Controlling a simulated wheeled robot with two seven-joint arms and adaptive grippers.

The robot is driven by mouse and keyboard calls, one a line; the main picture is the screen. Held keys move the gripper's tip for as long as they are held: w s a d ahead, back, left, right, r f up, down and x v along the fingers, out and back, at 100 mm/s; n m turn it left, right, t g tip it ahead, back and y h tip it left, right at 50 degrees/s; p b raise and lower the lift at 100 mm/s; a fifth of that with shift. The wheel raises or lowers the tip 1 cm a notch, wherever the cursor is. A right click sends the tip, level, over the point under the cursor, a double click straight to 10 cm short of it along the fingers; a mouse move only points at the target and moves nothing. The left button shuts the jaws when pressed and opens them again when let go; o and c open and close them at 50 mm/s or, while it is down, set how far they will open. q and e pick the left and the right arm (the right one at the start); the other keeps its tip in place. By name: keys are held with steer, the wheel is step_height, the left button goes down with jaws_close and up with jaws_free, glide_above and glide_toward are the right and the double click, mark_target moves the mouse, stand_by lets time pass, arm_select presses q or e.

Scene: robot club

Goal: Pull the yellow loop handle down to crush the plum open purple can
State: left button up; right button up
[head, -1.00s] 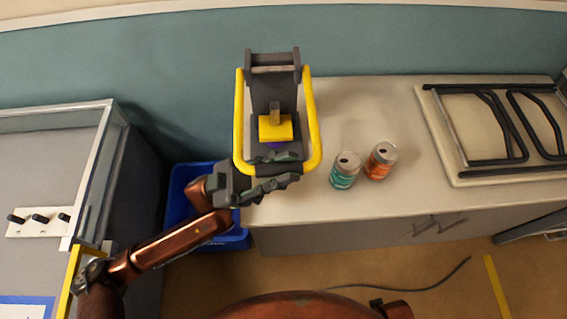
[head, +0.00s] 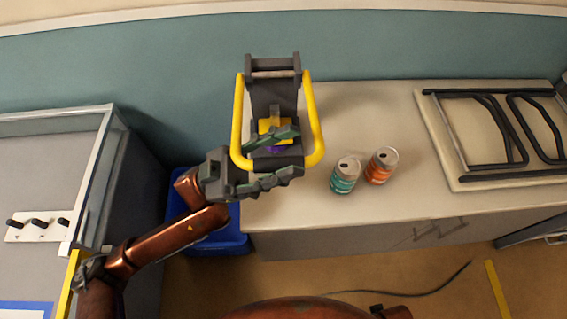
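The can crusher (head: 273,92) is a dark grey upright unit at the back left of the counter. Its yellow loop handle (head: 238,115) is a U-shaped bar hanging around the unit's front, with its low end in front. A yellow press block (head: 266,125) sits in the crusher's middle. Just below it shows a small bit of the purple can (head: 277,149), mostly hidden. My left gripper (head: 268,160) is open at the handle's low end, one finger above and one below it; I cannot tell whether they touch it. My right gripper is out of view.
A teal can (head: 345,177) and an orange can (head: 381,167) stand on the counter (head: 400,120) right of the crusher. A board with black metal frames (head: 500,175) lies farther right. A blue bin (head: 222,243) stands on the floor below my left arm.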

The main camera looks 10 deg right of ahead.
arm_select(q)
step_height(320, 180, up, 3)
steer(key=shift+r, duration=0.1)
steer(key=shift+a+r, duration=0.1)
